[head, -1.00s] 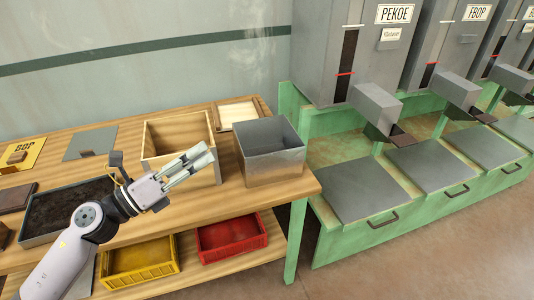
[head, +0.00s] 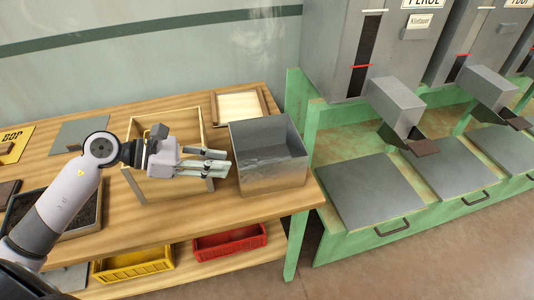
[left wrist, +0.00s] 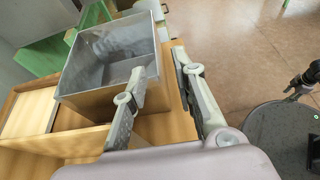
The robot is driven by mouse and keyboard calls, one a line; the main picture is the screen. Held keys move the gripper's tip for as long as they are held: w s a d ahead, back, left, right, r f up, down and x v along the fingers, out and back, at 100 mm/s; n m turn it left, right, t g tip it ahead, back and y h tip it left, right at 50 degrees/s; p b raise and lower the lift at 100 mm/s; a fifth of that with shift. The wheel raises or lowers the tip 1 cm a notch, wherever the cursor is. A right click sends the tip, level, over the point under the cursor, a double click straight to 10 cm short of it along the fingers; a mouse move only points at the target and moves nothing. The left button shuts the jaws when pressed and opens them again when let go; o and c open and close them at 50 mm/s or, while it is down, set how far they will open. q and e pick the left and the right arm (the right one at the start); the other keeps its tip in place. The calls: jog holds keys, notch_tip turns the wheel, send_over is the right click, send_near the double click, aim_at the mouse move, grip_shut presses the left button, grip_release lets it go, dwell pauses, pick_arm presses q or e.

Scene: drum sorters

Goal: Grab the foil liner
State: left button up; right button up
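The foil liner (head: 270,165) is an open-topped, shiny grey box standing upright on the wooden table near its right end. It also shows in the left wrist view (left wrist: 108,52), looking empty inside. My left gripper (head: 226,161) is at the liner's left side in the head view, above the right part of the open wooden box. Its fingers point right towards the liner. In the left wrist view the left gripper (left wrist: 160,66) has its fingers apart with nothing held. Whether a finger touches the liner I cannot tell. My right gripper is not seen.
The open wooden box (head: 168,185) stands left of the liner, partly behind my arm. A shallow wooden frame (head: 240,106) lies behind it. A yellow crate (head: 135,264) and a red crate (head: 228,242) sit on the lower shelf. Green-framed sorters (head: 375,190) stand right.

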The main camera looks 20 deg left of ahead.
aim_at(272, 164)
pick_arm(q)
jog(key=p+x, duration=0.2)
jog(key=x, duration=0.5)
jog(key=p+x, duration=0.1)
jog(key=x, duration=0.6)
jog(key=shift+w+a+p, duration=0.15)
jog(key=shift+w+p, duration=0.25)
jog(key=shift+w, duration=0.05)
jog(key=shift+f, duration=0.1)
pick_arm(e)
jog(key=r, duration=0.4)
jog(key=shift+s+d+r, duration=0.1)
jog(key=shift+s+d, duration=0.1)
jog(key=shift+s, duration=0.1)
pick_arm(q)
jog(key=shift+c, duration=0.5)
grip_shut()
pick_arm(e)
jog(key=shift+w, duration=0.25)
